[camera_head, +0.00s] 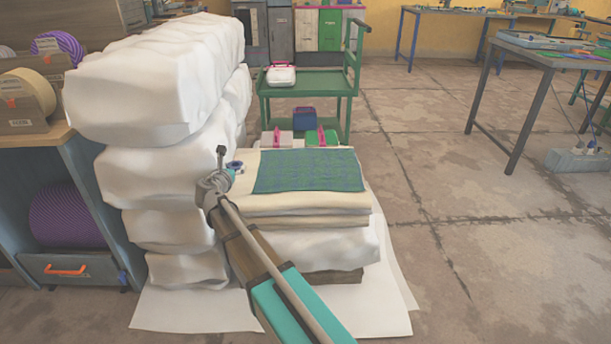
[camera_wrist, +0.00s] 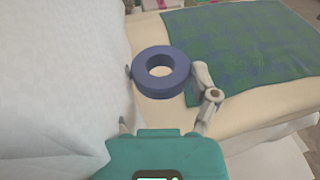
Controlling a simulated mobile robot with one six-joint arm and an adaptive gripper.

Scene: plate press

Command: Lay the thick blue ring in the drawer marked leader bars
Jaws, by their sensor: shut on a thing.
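The thick blue ring (camera_wrist: 160,88) lies between the two fingers of my gripper (camera_wrist: 163,74) in the wrist view. The gripper is shut on its outer sides, and the hole faces up. The ring is small and partly hidden by my gripper (camera_head: 228,173) in the head view, over the left edge of the stacked cream cloth. I cannot tell for sure whether it touches the cloth. No drawer with a readable leader bars mark shows. A drawer front with an orange handle (camera_head: 66,270) is shut at the lower left.
A tall stack of white wrapped bales (camera_head: 150,100) stands close at my gripper's left. A green checked cloth (camera_head: 308,171) lies on the folded cream stack (camera_head: 300,203). A green cart (camera_head: 320,84) stands behind. Open floor (camera_head: 490,235) lies to the right.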

